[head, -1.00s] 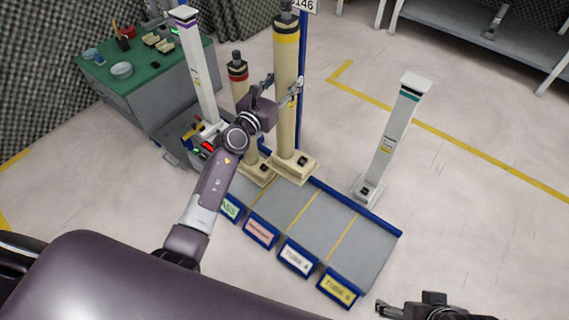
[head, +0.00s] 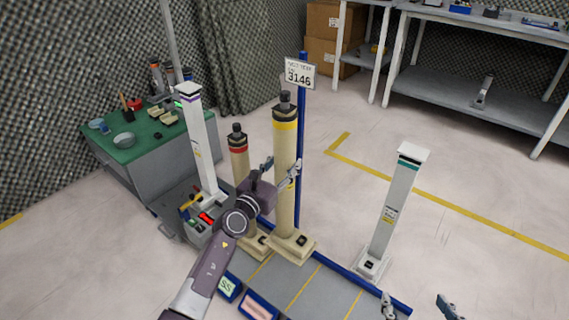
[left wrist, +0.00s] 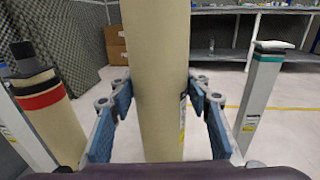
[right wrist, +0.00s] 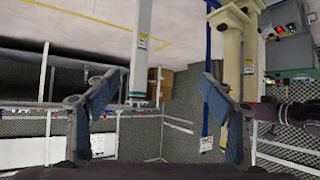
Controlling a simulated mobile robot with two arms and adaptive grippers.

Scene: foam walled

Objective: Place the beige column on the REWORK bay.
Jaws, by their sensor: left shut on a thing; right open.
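The beige column with a yellow band and dark cap (head: 285,140) stands upright at the back of the bay platform, behind the pink-labelled bay (head: 258,306), whose label I cannot read. Whether its square base (head: 292,245) rests fully on the platform is unclear. My left gripper (head: 281,170) is shut around its shaft. The left wrist view shows the shaft (left wrist: 157,80) between the two blue finger pads. A shorter beige column with a red band (head: 239,170) stands just left of it. My right gripper (head: 420,308) is open and empty at the lower right.
A white column with a teal band (head: 391,205) stands right of the platform, and a purple-banded one (head: 203,145) stands left. A blue post bears a 3146 sign (head: 300,74). A green-topped bench (head: 145,145) is at left. Floor (head: 480,220) at right is clear.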

